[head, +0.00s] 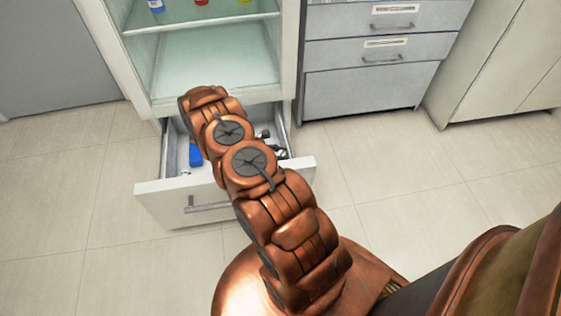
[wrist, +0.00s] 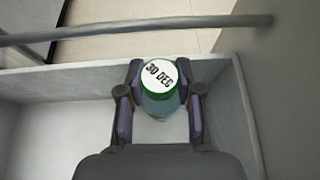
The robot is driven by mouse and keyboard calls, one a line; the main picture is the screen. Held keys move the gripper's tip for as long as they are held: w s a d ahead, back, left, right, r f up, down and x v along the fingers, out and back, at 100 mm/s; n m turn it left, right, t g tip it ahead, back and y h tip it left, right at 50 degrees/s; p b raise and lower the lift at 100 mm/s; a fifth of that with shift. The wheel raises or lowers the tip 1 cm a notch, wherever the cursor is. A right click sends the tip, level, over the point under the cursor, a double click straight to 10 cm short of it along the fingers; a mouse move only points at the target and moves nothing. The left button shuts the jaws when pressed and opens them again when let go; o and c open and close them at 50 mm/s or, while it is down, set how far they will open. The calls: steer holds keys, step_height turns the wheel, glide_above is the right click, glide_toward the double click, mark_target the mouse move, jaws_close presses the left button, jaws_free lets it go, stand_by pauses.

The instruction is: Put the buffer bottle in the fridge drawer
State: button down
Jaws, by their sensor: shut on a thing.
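The buffer bottle (wrist: 161,76) shows in the wrist view from above, with a green-rimmed white lid reading "30 DEC" and a pale blue-green body. My gripper (wrist: 160,88) is shut on it, one finger on each side. The bottle is within the walls of the open fridge drawer (wrist: 60,84), near its front panel; I cannot tell if it touches the drawer floor. In the head view the pulled-out drawer (head: 160,200) lies under my arm, which hides most of the gripper and the bottle.
A blue object (head: 195,155) shows in the drawer's left part. The fridge shelf (head: 220,60) above is bare, with small coloured containers on a higher shelf (head: 190,22). Grey cabinet drawers (head: 365,90) stand to the right. The floor around the drawer is clear.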

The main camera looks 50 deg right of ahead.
steer(key=shift+f+b, duration=0.4)
steer(key=shift+f, duration=1.55)
steer(key=shift+f, duration=0.2)
steer(key=c, duration=0.8)
jaws_free()
steer(key=shift+r, duration=0.15)
